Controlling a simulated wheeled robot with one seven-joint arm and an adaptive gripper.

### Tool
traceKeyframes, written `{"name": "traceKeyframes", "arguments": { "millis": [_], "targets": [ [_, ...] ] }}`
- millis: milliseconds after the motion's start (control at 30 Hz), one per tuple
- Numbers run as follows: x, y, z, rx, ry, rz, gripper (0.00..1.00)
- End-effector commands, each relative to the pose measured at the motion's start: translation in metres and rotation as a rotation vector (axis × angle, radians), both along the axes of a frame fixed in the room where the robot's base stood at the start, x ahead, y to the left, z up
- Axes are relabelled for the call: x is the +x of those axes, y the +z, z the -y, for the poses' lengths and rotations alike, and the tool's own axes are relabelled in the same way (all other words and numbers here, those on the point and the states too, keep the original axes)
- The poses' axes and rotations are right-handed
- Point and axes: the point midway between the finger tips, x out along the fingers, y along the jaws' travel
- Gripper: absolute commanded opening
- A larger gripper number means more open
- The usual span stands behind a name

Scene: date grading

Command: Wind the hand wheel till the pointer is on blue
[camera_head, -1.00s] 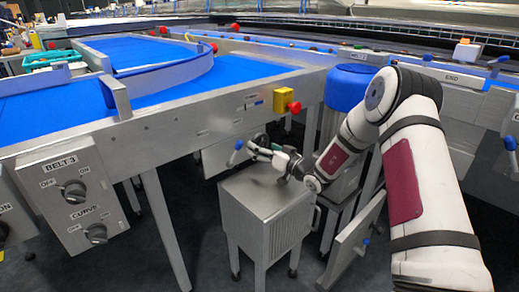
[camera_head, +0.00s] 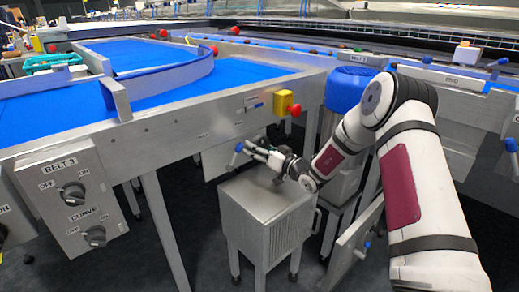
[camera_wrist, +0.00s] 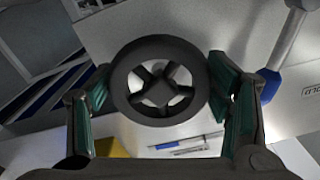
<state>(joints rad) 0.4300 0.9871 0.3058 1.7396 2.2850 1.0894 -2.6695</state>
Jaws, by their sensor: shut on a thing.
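In the head view my gripper (camera_head: 262,152) is at the panel under the belt edge, above a steel cabinet. The wheel is largely hidden there. A small strip with a blue part (camera_head: 252,101) sits on the belt's side, and slim blue and silver marks (camera_wrist: 185,143) show below the wheel in the wrist view. I cannot make out the pointer's place.
A lever with a blue knob (camera_head: 239,147) stands close left of my gripper; its blue end (camera_wrist: 268,85) shows in the wrist view. A yellow box with a red button (camera_head: 284,102) is above. The steel cabinet (camera_head: 262,205) is below, and a blue drum (camera_head: 348,88) is to the right.

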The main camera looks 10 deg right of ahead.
Motion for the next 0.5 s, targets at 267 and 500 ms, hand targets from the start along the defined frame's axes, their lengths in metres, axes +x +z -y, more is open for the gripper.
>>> {"name": "traceKeyframes", "arguments": {
  "millis": [267,500],
  "targets": [
    [-0.0004,-0.0009,-0.0005,0.098,0.000,-0.054,0.44],
    [-0.0007,-0.0002,-0.0014,0.274,0.001,-0.152,0.44]
  ]
}}
